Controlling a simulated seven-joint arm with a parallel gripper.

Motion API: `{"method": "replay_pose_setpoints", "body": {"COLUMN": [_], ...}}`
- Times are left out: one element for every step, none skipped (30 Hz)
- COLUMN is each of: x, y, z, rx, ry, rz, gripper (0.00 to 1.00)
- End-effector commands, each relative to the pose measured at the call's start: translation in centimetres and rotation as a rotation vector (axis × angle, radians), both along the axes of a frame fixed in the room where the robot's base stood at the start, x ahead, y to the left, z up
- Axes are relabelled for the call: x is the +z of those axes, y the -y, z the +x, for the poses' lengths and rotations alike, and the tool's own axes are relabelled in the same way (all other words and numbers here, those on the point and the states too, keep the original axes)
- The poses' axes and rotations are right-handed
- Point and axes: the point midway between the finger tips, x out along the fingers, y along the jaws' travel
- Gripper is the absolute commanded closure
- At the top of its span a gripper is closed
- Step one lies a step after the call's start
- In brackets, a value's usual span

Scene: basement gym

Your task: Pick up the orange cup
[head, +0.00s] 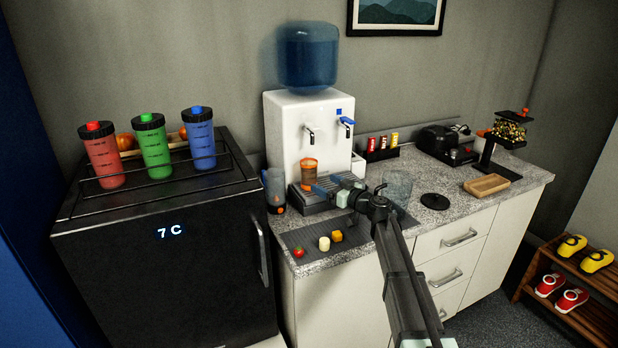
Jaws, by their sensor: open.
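The orange cup (309,170) is a small translucent cup standing upright at the drip tray (318,205) of the white water dispenser (290,118), below its left tap. My gripper (328,190) is open and reaches in from the right, just beside the lower part of the cup. Its fingers lie over the tray, and the cup's base is partly hidden there. I cannot tell whether a finger touches the cup.
A dark clear tumbler (275,190) stands close left of the cup. A glass bowl (397,184) sits right of the dispenser. Small food pieces (324,243) lie on a grey mat in front. A black fridge (165,265) with several shaker bottles stands left.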

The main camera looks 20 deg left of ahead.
Motion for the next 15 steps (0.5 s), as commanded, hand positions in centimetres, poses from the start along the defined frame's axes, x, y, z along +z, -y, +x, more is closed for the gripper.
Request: {"method": "replay_pose_setpoints", "body": {"x": [0.0,0.0,0.0,0.0,0.0,0.0,0.0,0.0,0.0,0.0,0.0,0.0,0.0,0.0,0.0], "y": [-0.7,-1.0,-1.3,-1.4,-1.5,-1.7,-1.7,-1.9,-2.1,-2.3,-2.6,-2.9,-3.3,-3.6,-4.2], "z": [0.5,0.6,0.7,0.7,0.7,0.8,0.8,0.9,1.0,1.1,1.2,1.5,1.6,1.8,2.1], "rx": [0.000,0.001,0.001,0.001,0.001,0.000,0.000,0.000,0.000,0.000,0.000,0.000,0.000,0.000,0.000], "ry": [0.000,0.000,-0.001,-0.001,-0.001,-0.001,-0.001,-0.001,-0.001,-0.001,-0.001,-0.001,-0.001,-0.001,-0.001], "rz": [0.000,0.000,0.000,0.000,0.000,0.000,0.000,0.000,0.000,0.000,0.000,0.000,0.000,0.000,0.000], "gripper": [0.12,0.12,0.12,0.12,0.12,0.12,0.12,0.12,0.12,0.12,0.12,0.12,0.12,0.12,0.12]}}
